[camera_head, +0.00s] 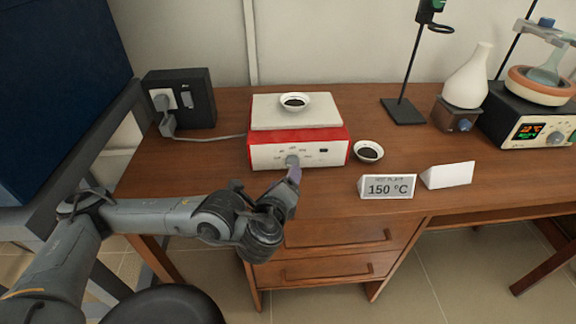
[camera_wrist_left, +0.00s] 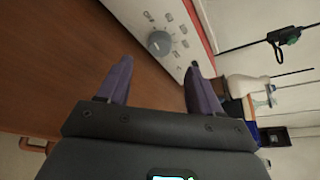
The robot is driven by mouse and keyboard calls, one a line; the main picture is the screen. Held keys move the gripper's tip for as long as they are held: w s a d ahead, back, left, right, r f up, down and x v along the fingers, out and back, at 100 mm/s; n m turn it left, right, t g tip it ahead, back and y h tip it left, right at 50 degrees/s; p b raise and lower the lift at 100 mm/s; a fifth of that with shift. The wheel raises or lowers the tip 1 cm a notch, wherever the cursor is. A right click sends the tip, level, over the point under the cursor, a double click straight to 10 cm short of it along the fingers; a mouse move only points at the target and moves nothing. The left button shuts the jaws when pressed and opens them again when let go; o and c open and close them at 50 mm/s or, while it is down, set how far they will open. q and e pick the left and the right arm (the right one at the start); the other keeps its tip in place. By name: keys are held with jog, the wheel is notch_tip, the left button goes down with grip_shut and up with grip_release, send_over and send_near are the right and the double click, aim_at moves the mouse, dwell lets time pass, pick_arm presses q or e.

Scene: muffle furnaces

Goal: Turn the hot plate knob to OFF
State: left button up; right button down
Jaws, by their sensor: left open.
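The hot plate (camera_head: 265,153) is a red and white box with a pale top, standing on the wooden desk. Its grey round knob (camera_head: 291,160) is on the white front panel, and it also shows in the left wrist view (camera_wrist_left: 159,43) with small printed marks around it. My left gripper (camera_head: 292,172) is in front of the panel, close to the knob. In the left wrist view its two purple fingers (camera_wrist_left: 158,75) are spread apart and empty, with the knob beyond and between them. The pointer direction of the knob is too small to read. My right gripper is not in view.
A white dish with dark contents (camera_head: 295,102) sits on the hot plate, and another dish (camera_head: 368,151) stands to its right. A sign reading 150 °C (camera_head: 387,187) and a blank white sign (camera_head: 448,175) stand farther right. A black socket box (camera_head: 180,98) is at left.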

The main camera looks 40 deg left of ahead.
pick_arm(q)
jog(key=shift+p+v, duration=0.5)
jog(key=shift+v, duration=1.25)
jog(key=shift+d, duration=0.25)
jog(key=s+d+n+g+h+p, duration=0.55)
jog(key=s+d+n+p, duration=0.3)
jog(key=d+p, duration=0.45)
jog(key=s+a+f+n+g+h+p, duration=0.1)
jog(key=s+a+n+g+p, duration=0.1)
jog(key=s+n+p, duration=0.4)
jog(key=s+a+f+n+g+h+p, duration=0.1)
jog(key=s+a+n+g+p, duration=0.1)
jog(key=s+n+p, duration=0.35)
notch_tip(320, 180, up, 38)
jog(key=s+m+p, duration=0.1)
jog(key=p, duration=3.4)
jog(key=shift+m+p, duration=0.3)
jog(key=shift+p, duration=0.1)
